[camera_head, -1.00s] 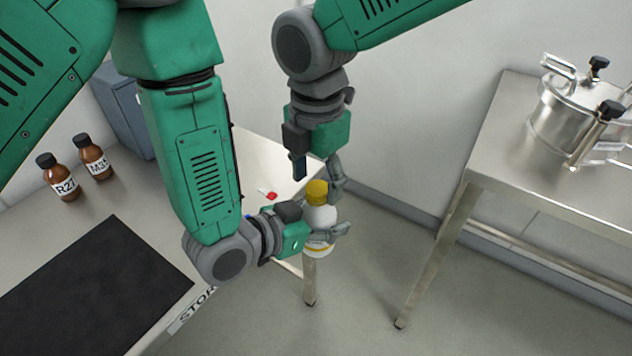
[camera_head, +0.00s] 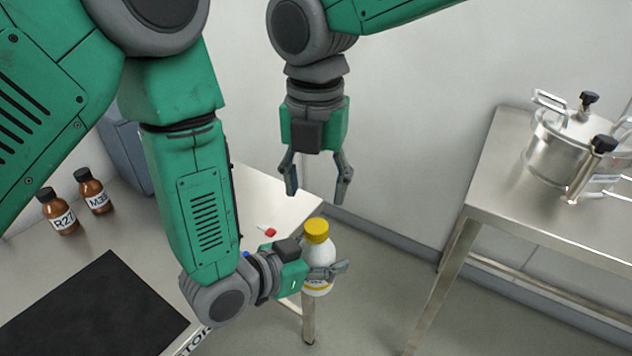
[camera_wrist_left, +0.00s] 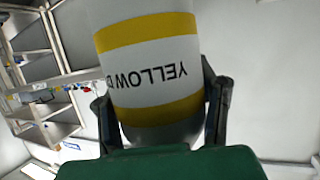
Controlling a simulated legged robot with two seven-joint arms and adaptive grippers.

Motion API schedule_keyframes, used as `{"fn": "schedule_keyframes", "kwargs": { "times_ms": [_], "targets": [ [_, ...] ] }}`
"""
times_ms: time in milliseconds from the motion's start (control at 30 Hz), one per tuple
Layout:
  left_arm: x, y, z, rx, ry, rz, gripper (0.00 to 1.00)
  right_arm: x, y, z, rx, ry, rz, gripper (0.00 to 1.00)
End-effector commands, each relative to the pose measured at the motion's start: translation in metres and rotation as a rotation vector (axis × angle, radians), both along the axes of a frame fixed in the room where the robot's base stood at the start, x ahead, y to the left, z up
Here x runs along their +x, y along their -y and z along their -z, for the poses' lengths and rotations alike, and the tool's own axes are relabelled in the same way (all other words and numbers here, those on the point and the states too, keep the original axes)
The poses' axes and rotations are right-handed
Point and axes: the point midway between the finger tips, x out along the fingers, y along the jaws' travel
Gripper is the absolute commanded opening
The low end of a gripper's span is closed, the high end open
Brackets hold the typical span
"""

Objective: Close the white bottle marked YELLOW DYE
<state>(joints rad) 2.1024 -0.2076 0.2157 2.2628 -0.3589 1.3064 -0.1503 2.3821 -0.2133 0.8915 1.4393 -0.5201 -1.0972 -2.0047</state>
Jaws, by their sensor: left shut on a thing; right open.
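The white bottle (camera_head: 318,254) has a yellow cap (camera_head: 316,231) seated on its neck; how tight it is I cannot tell. My left gripper (camera_head: 322,272) is shut around the bottle's body and holds it nearly upright, off the table. In the left wrist view the bottle (camera_wrist_left: 152,68) shows its YELLOW DYE label upside down between two yellow bands, its end partly hidden. The fingers stand on both sides of it. My right gripper (camera_head: 317,194) is open and empty, above the cap and apart from it, fingers pointing down.
Brown bottles marked R27 (camera_head: 59,215) and M35 (camera_head: 94,193) stand on the left bench near a black mat (camera_head: 85,310). A small red object (camera_head: 270,232) lies near the bench edge. A steel pot (camera_head: 558,150) stands on the right table. Floor lies between.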

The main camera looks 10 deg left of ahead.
Motion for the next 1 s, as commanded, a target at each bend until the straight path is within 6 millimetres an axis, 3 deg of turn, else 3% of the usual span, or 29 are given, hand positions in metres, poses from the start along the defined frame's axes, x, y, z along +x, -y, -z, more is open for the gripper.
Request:
{"fn": "schedule_keyframes", "kwargs": {
  "times_ms": [467,1000],
  "targets": [
    [0.000,0.000,-0.001,-0.001,0.002,0.000,0.00,0.000,0.000,-0.002,-0.002,0.000,-0.066,0.48],
    [0.000,0.000,-0.001,-0.001,0.002,0.000,0.00,0.000,0.000,0.068,-0.001,0.000,-0.065,0.48]
  ]
}}
